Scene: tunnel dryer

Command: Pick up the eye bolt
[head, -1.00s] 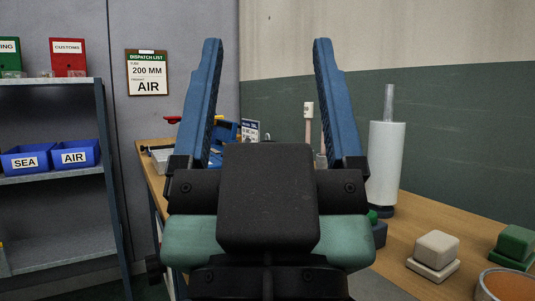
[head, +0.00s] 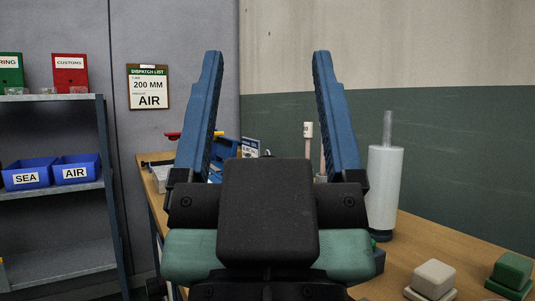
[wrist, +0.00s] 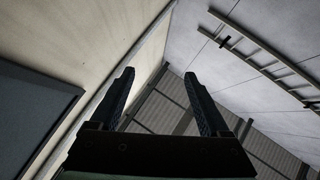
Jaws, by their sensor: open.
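No eye bolt can be made out in either view. My gripper (head: 267,115) is open and empty, its two blue fingers pointing up and wide apart in front of the head camera. It hides the middle of the wooden bench. In the wrist view my gripper (wrist: 160,95) also shows open, with only wall and ceiling beyond it.
The wooden bench (head: 412,240) runs along the right wall, with a white roll (head: 384,188) and beige (head: 433,279) and green (head: 511,273) blocks on it. A blue device (head: 224,150) stands behind my gripper. A shelf (head: 55,188) at left holds SEA (head: 28,175) and AIR (head: 76,170) bins.

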